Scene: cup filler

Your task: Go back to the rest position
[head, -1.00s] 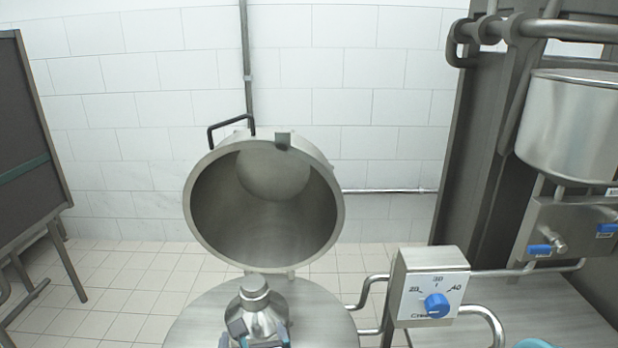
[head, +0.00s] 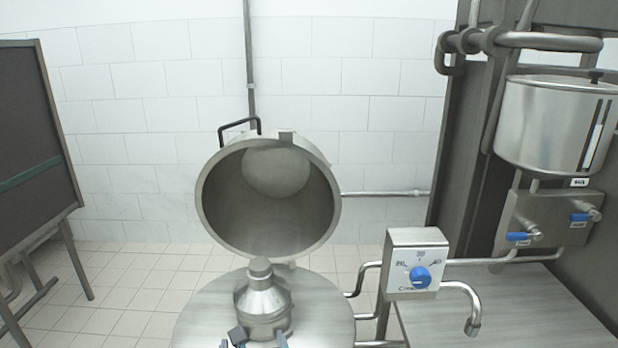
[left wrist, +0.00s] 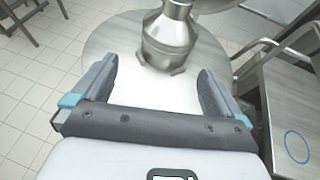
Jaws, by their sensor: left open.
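My left gripper (left wrist: 158,98) is open and empty in the left wrist view, its two fingers spread on the near side of a metal can (left wrist: 170,38). The can, with a narrow neck and a cap, stands upright on a round metal table. Only my left fingertips (head: 258,340) show at the bottom edge of the head view, just in front of the can (head: 263,303). My right gripper is not in view.
A control box with a blue knob (head: 420,277) and a curved spout stand to the right. A metal tank (head: 545,125) with blue-handled taps hangs at far right. A dark board (head: 35,140) stands left.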

